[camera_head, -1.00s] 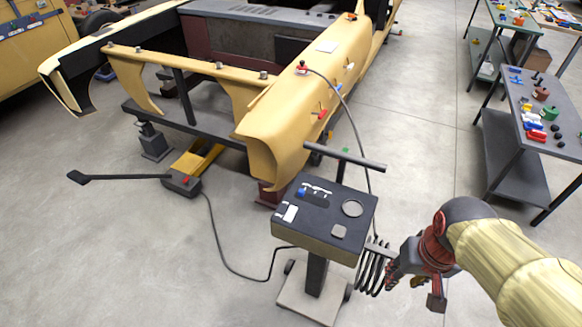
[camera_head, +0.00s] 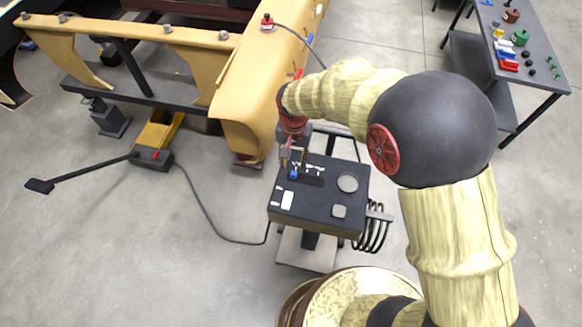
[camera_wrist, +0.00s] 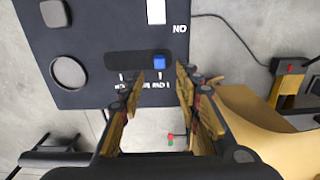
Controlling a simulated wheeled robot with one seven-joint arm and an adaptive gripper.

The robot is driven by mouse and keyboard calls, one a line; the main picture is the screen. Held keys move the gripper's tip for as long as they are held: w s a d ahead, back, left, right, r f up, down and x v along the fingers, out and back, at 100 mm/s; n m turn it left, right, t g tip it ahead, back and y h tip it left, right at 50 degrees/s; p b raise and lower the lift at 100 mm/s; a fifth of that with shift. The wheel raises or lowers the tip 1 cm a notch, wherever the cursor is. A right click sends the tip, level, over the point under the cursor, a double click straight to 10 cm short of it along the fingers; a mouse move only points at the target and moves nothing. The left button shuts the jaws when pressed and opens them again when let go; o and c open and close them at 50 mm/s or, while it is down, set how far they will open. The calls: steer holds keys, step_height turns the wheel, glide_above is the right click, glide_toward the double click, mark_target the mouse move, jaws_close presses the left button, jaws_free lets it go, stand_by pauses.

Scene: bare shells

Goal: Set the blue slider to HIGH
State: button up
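The blue slider (camera_head: 293,174) sits at the left end of a dark slot on the black-topped control box (camera_head: 325,205). In the wrist view the picture is turned round, and the blue slider (camera_wrist: 159,62) is at the slot's right end. White marks and lettering (camera_wrist: 150,87) run along the slot, partly behind a finger and too small to read surely. My gripper (camera_head: 293,159) points down at the slider end of the box. In the wrist view my gripper (camera_wrist: 162,82) is open and empty, its fingertips apart near the slider. I cannot tell whether they touch it.
The box also carries a white rocker (camera_head: 288,199), a round dial (camera_head: 347,183) and a square button (camera_head: 339,211). A handle bar and coiled cable (camera_head: 375,230) adjoin it. A yellow car body (camera_head: 245,100) stands behind left. A parts table (camera_head: 530,70) is at the right.

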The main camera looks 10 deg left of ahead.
mark_target(294, 173)
step_height(294, 173, down, 7)
steer(key=shift+r+b, duration=0.1)
steer(key=shift+b, duration=0.2)
steer(key=shift+c, duration=0.7)
jaws_close()
